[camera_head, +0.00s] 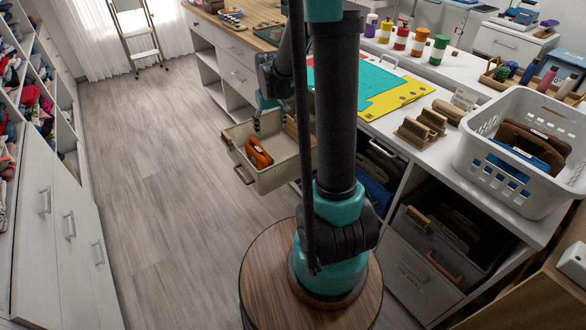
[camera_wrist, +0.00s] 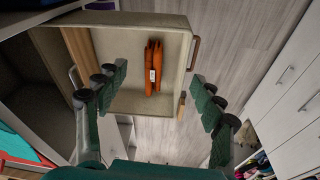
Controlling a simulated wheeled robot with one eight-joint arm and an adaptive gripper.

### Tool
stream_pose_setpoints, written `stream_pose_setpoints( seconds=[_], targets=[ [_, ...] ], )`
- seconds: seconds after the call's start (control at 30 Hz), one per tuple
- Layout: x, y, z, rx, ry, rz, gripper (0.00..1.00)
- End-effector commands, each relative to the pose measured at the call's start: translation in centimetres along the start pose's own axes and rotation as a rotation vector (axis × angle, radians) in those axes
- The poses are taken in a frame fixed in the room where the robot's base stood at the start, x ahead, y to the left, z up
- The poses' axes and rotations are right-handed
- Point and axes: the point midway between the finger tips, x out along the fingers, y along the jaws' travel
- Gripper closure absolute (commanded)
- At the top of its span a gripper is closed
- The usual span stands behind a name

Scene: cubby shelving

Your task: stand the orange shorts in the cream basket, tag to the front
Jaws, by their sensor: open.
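The orange shorts (camera_head: 259,153) stand folded in the cream basket (camera_head: 288,177), which is pulled partly out below the counter. In the wrist view the shorts (camera_wrist: 153,62) stand near the middle of the basket (camera_wrist: 178,103), apart from its side walls. A small white tag (camera_wrist: 152,76) shows on the edge of the shorts facing the lower part of that view. My gripper (camera_wrist: 160,97) is open and empty above the basket, its fingers spread wide to either side of the shorts.
A tan panel lies along the basket's left side in the wrist view (camera_wrist: 78,50). A white laundry basket (camera_head: 505,170) with folded clothes, wooden holders (camera_head: 422,128) and a yellow-teal board (camera_head: 395,95) are on the counter. The floor (camera_head: 150,180) left of the basket is clear.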

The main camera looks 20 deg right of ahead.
Motion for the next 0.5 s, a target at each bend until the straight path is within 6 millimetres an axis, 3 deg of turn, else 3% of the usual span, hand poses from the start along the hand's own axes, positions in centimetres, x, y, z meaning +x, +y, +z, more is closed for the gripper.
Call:
stream_pose_setpoints(
  seconds=[0.2, 0.5],
  targets=[
    [-3.3, -0.6, 7.5, 0.051, 0.059, 0.008, 0.32],
    [-4.7, -1.5, 17.5, 0.119, 0.139, 0.016, 0.32]
  ],
)
